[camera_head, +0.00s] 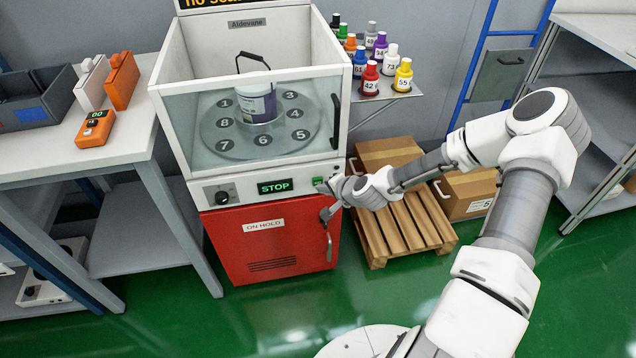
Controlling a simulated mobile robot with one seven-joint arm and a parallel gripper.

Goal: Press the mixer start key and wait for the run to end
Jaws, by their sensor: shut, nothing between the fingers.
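The mixer (172,92) is a white cabinet with a glass-fronted chamber. Inside, a pail with a white and purple body (257,103) and a raised black handle stands on a round grey turntable (222,138) with numbered places. On the front panel are a black knob (222,198), a display (275,187) reading STOP in green, and a small green key (318,181) at the right end. My gripper (322,187) is shut and empty, right at the green key. I cannot tell whether it touches or presses the key.
A red lower door (265,240) carries an ON HOLD label. A left bench (60,165) holds an orange device (95,129) and bins. Numbered colored bottles (370,78) stand on a right shelf. A pallet (405,228) with cartons lies right of the mixer. Green floor in front is open.

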